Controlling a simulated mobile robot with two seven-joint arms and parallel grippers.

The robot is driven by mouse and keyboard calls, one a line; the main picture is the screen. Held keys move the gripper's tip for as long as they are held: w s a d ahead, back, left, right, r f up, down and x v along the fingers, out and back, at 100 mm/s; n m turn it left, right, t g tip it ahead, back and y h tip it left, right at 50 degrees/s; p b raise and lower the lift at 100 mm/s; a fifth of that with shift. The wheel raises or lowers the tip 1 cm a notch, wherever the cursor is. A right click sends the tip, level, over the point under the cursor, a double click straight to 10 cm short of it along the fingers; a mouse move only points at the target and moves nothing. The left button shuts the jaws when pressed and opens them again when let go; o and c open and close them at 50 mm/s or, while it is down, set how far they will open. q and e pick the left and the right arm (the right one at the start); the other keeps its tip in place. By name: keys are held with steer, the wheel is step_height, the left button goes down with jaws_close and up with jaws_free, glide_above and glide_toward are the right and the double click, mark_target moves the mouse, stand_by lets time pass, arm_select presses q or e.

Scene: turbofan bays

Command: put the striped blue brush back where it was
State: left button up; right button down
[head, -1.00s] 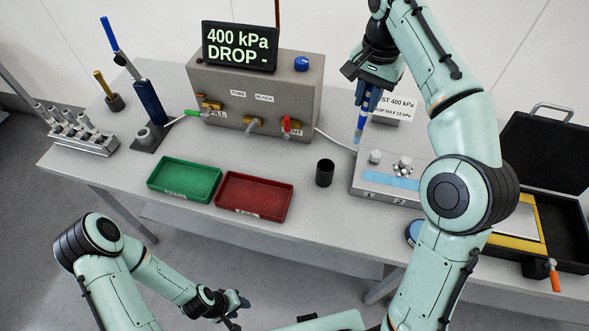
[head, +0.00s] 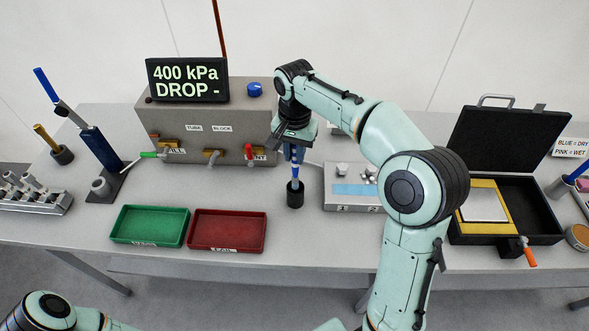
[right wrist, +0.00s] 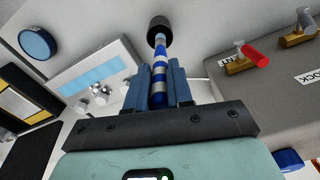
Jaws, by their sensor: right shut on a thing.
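The striped blue brush (right wrist: 159,68) has blue and white bands and is held in my right gripper (right wrist: 159,85). The gripper also shows in the head view (head: 291,150), shut on the brush, which points down, roughly upright. Right below is a small black cup (head: 295,198), also in the right wrist view (right wrist: 159,26). The brush's lower end meets the cup's mouth in both views; I cannot tell how far it is inside. My left gripper is out of view; only part of my left arm shows at the bottom left of the head view.
A green tray (head: 150,241) and a red tray (head: 227,247) lie left of the cup. A grey block with knobs (head: 352,207) stands close on its right. The pressure box (head: 215,113) stands behind. An open black case (head: 508,150) is further right.

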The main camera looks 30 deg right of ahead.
mark_target(295, 178)
steer(key=f, duration=0.3)
steer(key=shift+s, duration=0.2)
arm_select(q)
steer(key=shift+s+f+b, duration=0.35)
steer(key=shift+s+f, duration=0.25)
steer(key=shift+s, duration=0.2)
arm_select(e)
steer(key=shift+f, duration=1.75)
steer(key=shift+w, duration=0.1)
steer(key=shift+f, duration=0.2)
steer(key=c, duration=1.1)
jaws_free()
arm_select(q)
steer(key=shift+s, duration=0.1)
arm_select(e)
steer(key=shift+o, duration=0.4)
steer(key=shift+r, duration=0.15)
